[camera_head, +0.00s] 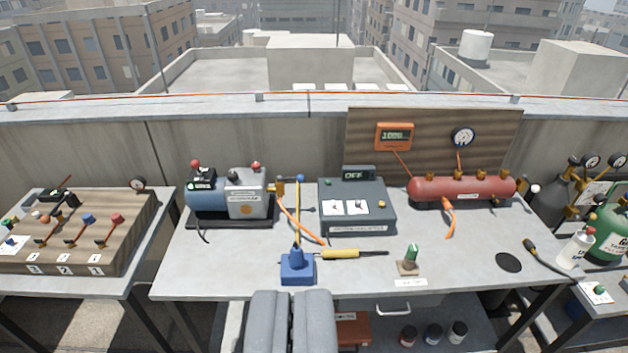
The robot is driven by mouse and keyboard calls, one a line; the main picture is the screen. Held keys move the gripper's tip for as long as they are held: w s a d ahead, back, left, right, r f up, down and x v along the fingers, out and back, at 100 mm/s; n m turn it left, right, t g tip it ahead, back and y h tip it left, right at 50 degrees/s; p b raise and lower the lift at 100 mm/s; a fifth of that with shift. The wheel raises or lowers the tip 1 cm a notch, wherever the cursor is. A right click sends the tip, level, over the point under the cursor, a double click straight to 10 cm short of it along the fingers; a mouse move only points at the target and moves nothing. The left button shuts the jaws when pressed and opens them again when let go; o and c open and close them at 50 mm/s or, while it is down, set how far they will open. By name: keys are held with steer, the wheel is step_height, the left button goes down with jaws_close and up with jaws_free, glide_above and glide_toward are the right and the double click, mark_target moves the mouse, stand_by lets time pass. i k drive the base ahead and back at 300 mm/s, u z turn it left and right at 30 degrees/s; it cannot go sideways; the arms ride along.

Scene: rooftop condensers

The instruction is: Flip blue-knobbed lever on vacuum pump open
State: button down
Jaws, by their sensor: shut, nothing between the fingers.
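The vacuum pump (228,195), with a blue motor and grey body, stands on a dark base at the left of the middle table. A brass valve (280,187) sits at its right end. A small blue knob (300,178) shows just right of the valve, beside the top of a thin upright yellow rod; the lever's exact angle is too small to tell. My gripper (290,294) is at the bottom centre, its two grey fingers shut together and empty. It appears in front of the pump and lower in the picture, apart from the lever.
A blue block (297,268) with the upright rod and a yellow-handled tool (340,254) lie between my gripper and the pump. An orange hose (298,224) runs from the valve. A grey control box (356,207) stands right, near a red tank (462,188).

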mark_target(300, 178)
steer(key=z, duration=0.1)
steer(key=i, duration=1)
steer(key=u, duration=0.1)
